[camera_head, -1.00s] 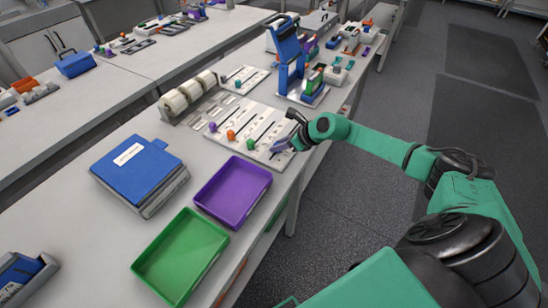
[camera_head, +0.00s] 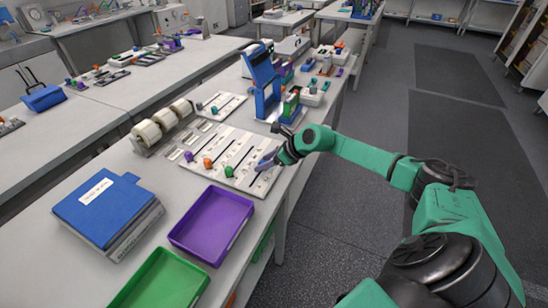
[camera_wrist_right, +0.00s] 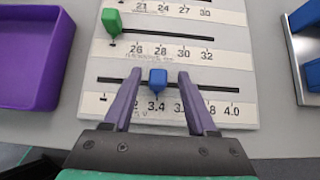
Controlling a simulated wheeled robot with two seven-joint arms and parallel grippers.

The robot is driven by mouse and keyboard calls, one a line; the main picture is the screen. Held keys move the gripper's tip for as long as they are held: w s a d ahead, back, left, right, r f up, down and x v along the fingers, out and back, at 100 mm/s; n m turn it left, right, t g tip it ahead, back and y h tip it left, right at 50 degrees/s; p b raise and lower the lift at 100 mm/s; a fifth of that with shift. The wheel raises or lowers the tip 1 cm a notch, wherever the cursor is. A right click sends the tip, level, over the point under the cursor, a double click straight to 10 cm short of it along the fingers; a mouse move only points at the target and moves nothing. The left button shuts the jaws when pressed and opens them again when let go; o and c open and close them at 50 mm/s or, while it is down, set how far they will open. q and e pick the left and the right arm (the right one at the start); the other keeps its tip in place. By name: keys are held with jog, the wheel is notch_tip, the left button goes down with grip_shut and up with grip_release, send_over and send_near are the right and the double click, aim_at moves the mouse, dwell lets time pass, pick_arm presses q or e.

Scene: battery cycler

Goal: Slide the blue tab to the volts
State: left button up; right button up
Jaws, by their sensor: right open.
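The slider board (camera_head: 214,151) lies on the bench, with several slots and coloured tabs. In the right wrist view the blue tab (camera_wrist_right: 158,82) sits in the slot nearest me, above the 3.4 mark on a scale that reads up to 4.0. My right gripper (camera_wrist_right: 159,76) is open, with one purple finger on each side of the blue tab and a gap on both sides. In the head view the right gripper (camera_head: 266,160) is over the board's right end and hides the blue tab. A green tab (camera_wrist_right: 112,22) stands at the left end of another slot. My left gripper is not in view.
A purple tray (camera_head: 212,224), a green tray (camera_head: 160,285) and a blue binder-like box (camera_head: 100,205) stand at the near side of the board. A smaller slider board (camera_head: 220,106) and a blue stand (camera_head: 262,82) are farther back. White rolls (camera_head: 146,132) stand left.

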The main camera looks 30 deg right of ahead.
jog(key=b+v, duration=0.4)
jog(key=v, duration=1)
